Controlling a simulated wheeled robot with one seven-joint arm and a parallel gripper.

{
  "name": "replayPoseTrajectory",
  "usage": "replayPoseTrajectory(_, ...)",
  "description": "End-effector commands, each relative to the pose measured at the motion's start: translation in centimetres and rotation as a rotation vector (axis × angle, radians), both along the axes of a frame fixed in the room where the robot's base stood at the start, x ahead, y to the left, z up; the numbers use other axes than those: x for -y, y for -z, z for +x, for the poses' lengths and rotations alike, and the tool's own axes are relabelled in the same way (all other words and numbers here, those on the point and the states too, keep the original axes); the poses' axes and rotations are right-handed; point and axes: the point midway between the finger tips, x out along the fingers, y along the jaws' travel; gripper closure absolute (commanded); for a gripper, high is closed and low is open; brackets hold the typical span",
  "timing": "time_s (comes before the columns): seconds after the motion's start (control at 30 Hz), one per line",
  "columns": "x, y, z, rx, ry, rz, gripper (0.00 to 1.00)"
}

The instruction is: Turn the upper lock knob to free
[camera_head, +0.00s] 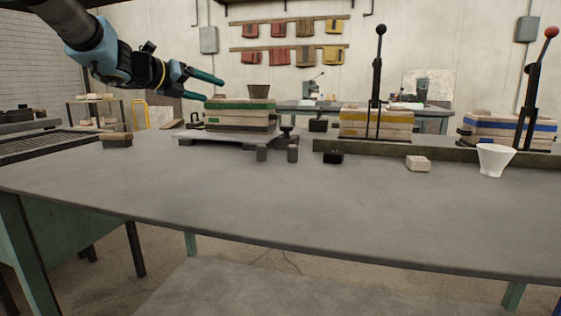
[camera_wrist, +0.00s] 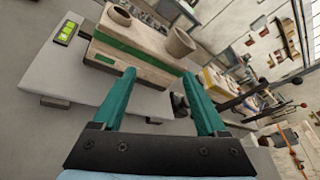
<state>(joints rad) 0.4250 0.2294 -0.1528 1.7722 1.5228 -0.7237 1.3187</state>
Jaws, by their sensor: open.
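My gripper (camera_head: 214,88) is open and empty, with its two teal fingers apart. In the head view it is at the upper left, level with the top of a green-striped box (camera_head: 240,104). In the wrist view the fingers (camera_wrist: 158,73) point toward the striped front of that box (camera_wrist: 135,47). I cannot tell for sure which part is the upper lock knob. A small dark knob-like part (camera_head: 287,130) stands at the box's right. Tall levers carry a black knob (camera_head: 381,29) and a red knob (camera_head: 551,32); these are apart from my gripper.
The green-striped box sits on a pale platform (camera_head: 222,138) with a green display (camera_wrist: 66,32). A grey-brown cup (camera_head: 259,91) stands on the box. A yellow-striped box (camera_head: 376,131), blue-striped box (camera_head: 485,127) and white cup (camera_head: 494,160) are rightward. The table front (camera_head: 300,210) is clear.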

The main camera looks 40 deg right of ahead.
Motion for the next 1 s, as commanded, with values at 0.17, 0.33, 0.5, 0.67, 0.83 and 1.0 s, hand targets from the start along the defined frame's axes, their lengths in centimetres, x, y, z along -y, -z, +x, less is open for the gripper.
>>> replayPoseTrajectory(0.17, 4.2, 3.9, -6.2, 0.374, 0.401, 0.088, 0.25)
replayPoseTrajectory(0.33, 5.1, 5.2, -9.0, 0.549, 0.591, 0.125, 0.25)
replayPoseTrajectory(0.5, 6.1, 5.7, -9.8, 0.585, 0.633, 0.133, 0.25)
replayPoseTrajectory(0.67, 8.5, 6.7, -10.4, 0.583, 0.632, 0.132, 0.25)
replayPoseTrajectory(0.83, 11.4, 8.0, -11.0, 0.582, 0.63, 0.132, 0.25)
replayPoseTrajectory(1.0, 13.6, 8.9, -11.4, 0.58, 0.628, 0.132, 0.25)
